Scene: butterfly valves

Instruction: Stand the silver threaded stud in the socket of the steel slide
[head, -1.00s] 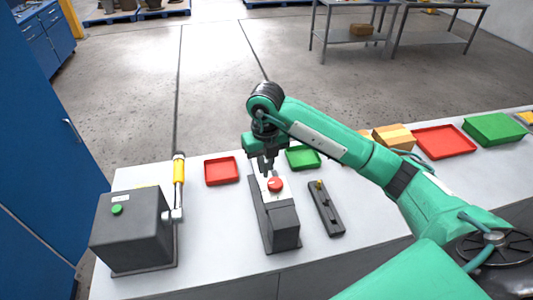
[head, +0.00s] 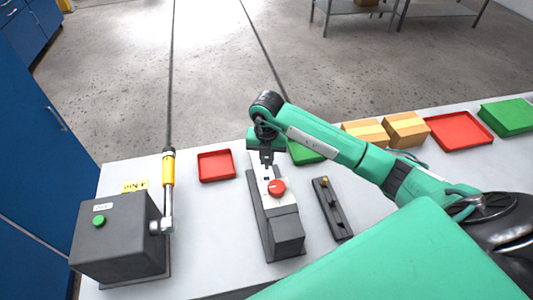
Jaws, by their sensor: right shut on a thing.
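My right gripper (head: 267,163) points down over the far end of the steel slide (head: 262,184), the pale strip on a dark base with a red knob (head: 277,188). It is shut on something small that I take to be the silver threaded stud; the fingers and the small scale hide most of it. The slide's socket is not clear, and I cannot tell whether the stud touches it. My left gripper is not in view.
A grey box with a green button (head: 99,221) and a yellow-handled lever (head: 168,170) stands left. A dark fixture (head: 333,212) lies right of the slide. Red tray (head: 216,166) and green tray (head: 305,155) lie behind. Cardboard boxes (head: 405,130) stand back right.

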